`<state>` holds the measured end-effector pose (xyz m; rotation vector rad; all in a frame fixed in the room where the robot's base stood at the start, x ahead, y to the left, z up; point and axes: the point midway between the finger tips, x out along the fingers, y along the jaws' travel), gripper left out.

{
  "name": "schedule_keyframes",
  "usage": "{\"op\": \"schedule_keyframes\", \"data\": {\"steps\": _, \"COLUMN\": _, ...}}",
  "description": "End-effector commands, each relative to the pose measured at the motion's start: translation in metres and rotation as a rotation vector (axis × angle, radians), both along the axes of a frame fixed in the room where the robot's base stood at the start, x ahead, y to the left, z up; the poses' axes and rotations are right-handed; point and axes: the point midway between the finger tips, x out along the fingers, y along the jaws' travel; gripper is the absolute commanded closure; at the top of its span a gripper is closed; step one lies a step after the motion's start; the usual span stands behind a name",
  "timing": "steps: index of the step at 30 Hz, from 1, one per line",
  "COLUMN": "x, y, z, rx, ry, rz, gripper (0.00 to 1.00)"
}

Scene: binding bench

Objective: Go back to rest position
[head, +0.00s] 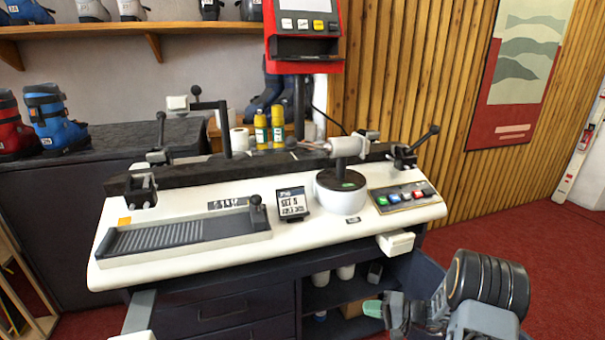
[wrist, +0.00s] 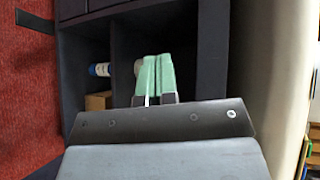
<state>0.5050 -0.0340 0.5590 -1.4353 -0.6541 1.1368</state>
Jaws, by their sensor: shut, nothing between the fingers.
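My gripper (head: 373,308) is at the lower right of the head view, in front of the bench's open shelves and below the bench top. In the wrist view its two green fingertips (wrist: 154,76) lie side by side, shut with nothing between them. They point toward the dark open shelf compartments. The gripper appears clear of the bench.
The white-topped binding bench (head: 180,262) carries a grey ribbed plate, a small display and a button panel (head: 404,196). A white block (head: 395,242) juts from its front edge. The shelves hold white containers (head: 345,272) and a cardboard box (wrist: 98,101). Red carpet (head: 560,270) is open at right.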

Motion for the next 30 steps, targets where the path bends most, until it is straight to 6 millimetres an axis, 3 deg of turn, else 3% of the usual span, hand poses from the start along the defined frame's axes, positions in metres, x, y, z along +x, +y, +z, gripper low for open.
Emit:
{"op": "schedule_keyframes", "data": {"steps": 1, "x": -0.01, "y": 0.015, "z": 0.062, "rx": -0.059, "ry": 0.019, "rz": 0.077, "gripper": 1.0}}
{"op": "schedule_keyframes", "data": {"steps": 3, "x": -0.028, "y": 0.033, "z": 0.111, "rx": -0.153, "ry": 0.062, "rz": 0.174, "gripper": 1.0}}
{"op": "schedule_keyframes", "data": {"steps": 9, "x": -0.09, "y": 0.062, "z": 0.236, "rx": -0.485, "ry": 0.141, "rz": 0.361, "gripper": 1.0}}
{"op": "schedule_keyframes", "data": {"steps": 15, "x": -0.146, "y": 0.063, "z": 0.341, "rx": -0.852, "ry": 0.125, "rz": 0.404, "gripper": 1.0}}
{"op": "schedule_keyframes", "data": {"steps": 22, "x": -0.185, "y": 0.049, "z": 0.424, "rx": -1.165, "ry": 0.023, "rz": 0.33, "gripper": 1.0}}
{"op": "schedule_keyframes", "data": {"steps": 25, "x": -0.194, "y": 0.044, "z": 0.446, "rx": -1.247, "ry": -0.021, "rz": 0.291, "gripper": 1.0}}
{"op": "schedule_keyframes", "data": {"steps": 30, "x": -0.201, "y": 0.038, "z": 0.464, "rx": -1.319, "ry": -0.068, "rz": 0.248, "gripper": 1.0}}
